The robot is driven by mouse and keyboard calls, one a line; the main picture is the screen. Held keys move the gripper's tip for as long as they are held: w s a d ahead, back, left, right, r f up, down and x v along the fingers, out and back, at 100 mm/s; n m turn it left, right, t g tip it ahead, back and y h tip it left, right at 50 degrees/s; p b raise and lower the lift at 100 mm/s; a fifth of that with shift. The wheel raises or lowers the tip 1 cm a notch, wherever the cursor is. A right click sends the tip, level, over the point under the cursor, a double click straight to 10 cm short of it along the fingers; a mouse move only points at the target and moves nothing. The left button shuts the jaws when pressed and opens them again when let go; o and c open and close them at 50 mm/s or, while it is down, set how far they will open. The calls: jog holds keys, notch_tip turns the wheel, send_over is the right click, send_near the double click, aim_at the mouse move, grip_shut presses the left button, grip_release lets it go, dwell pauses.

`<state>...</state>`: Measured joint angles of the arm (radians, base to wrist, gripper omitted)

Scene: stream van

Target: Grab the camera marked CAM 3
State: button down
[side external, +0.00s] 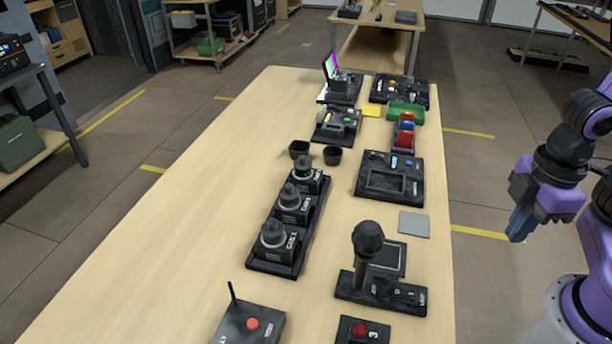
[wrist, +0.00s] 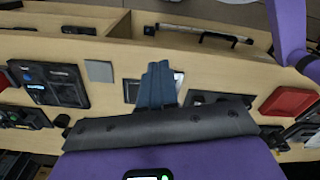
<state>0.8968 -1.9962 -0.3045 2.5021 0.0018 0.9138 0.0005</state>
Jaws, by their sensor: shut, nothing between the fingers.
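Three black cameras stand in a row in a black tray (side external: 268,264) left of the table's middle. The near camera (side external: 275,242) has a white label that seems to read CAM 1. The middle camera (side external: 292,206) and the far camera (side external: 308,177) carry labels too small to read surely, so I cannot confirm which is CAM 3. My gripper (side external: 518,226) hangs off the table's right side, well apart from the cameras, its blue fingers together and empty. In the wrist view the closed fingers (wrist: 158,72) point over the table, and no camera is clearly visible.
A tall black stick controller (side external: 366,262) stands between my gripper and the cameras. A grey pad (side external: 414,224), a black panel (side external: 390,166) and a red-button box (side external: 362,331) lie nearby. Two dark cups (side external: 332,155) stand behind the far camera.

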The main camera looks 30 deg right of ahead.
dwell(0.3)
jog(key=shift+c, duration=0.8)
grip_release()
jog(key=m+t+y, duration=0.4)
jog(key=t+y, duration=0.5)
send_near(311, 174)
jog(key=x, duration=1)
